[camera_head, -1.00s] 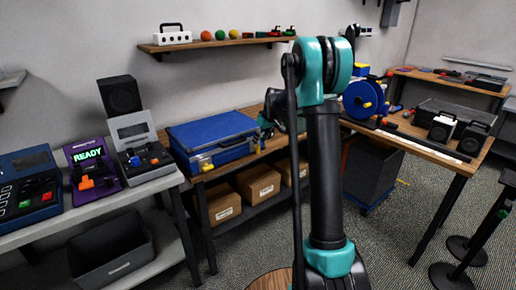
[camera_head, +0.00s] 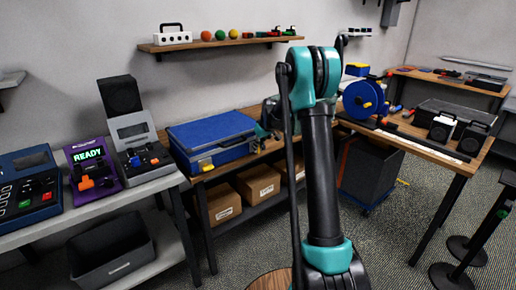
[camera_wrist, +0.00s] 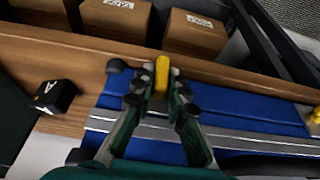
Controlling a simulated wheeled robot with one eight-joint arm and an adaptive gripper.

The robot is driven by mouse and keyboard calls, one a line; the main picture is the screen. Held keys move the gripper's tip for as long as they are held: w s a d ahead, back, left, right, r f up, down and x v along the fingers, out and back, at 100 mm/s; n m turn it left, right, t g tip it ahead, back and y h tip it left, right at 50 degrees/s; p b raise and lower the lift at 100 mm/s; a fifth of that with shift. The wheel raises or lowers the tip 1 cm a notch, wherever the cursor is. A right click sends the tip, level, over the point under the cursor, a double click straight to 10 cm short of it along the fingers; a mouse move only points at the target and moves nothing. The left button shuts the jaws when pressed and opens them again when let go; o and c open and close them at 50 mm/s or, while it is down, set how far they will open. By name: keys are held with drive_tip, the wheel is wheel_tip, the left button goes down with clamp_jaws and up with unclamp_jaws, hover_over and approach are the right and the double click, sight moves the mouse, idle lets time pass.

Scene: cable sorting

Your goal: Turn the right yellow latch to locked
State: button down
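The blue case (camera_head: 212,138) lies closed on the wooden workbench. One yellow latch (camera_head: 206,165) shows at its front left in the head view. The right yellow latch (camera_wrist: 162,76) shows in the wrist view at the case's front edge, upright in the picture, across that edge. My gripper (camera_wrist: 162,88) is over the front edge with one finger on each side of this latch. The fingers look spread, with a narrow gap to the latch; contact is unclear.
A black block with a white mark (camera_wrist: 55,97) lies on the bench beside the case. Cardboard boxes (camera_head: 258,184) stand on the shelf below. A blue spool (camera_head: 364,99) stands on the bench to the right. A purple panel reading READY (camera_head: 92,170) is at the left.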

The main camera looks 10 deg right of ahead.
idle(0.4)
drive_tip(key=y, duration=0.1)
drive_tip(key=g+y, duration=0.1)
drive_tip(key=y, duration=0.1)
drive_tip(key=shift+w+d+f+m+g, duration=0.1)
drive_tip(key=shift+w+d+m+g, duration=0.05)
drive_tip(key=shift+d+m+g, duration=0.2)
drive_tip(key=shift+w+d+f+m+g+y, duration=0.15)
drive_tip(key=shift+m+g+y, duration=0.5)
drive_tip(key=shift+y, duration=1.45)
drive_tip(key=shift+s+f+m+g+y, duration=0.15)
drive_tip(key=shift+m+g+y, duration=0.55)
drive_tip(key=shift+y, duration=1.4)
drive_tip(key=shift+w+d+f+m+g+y, duration=0.2)
drive_tip(key=shift+m+g+y, duration=0.45)
drive_tip(key=shift+y, duration=1.45)
drive_tip(key=shift+a, duration=0.1)
drive_tip(key=c, duration=1.5)
unclamp_jaws()
drive_tip(key=shift+c, duration=0.2)
drive_tip(key=shift+g, duration=0.35)
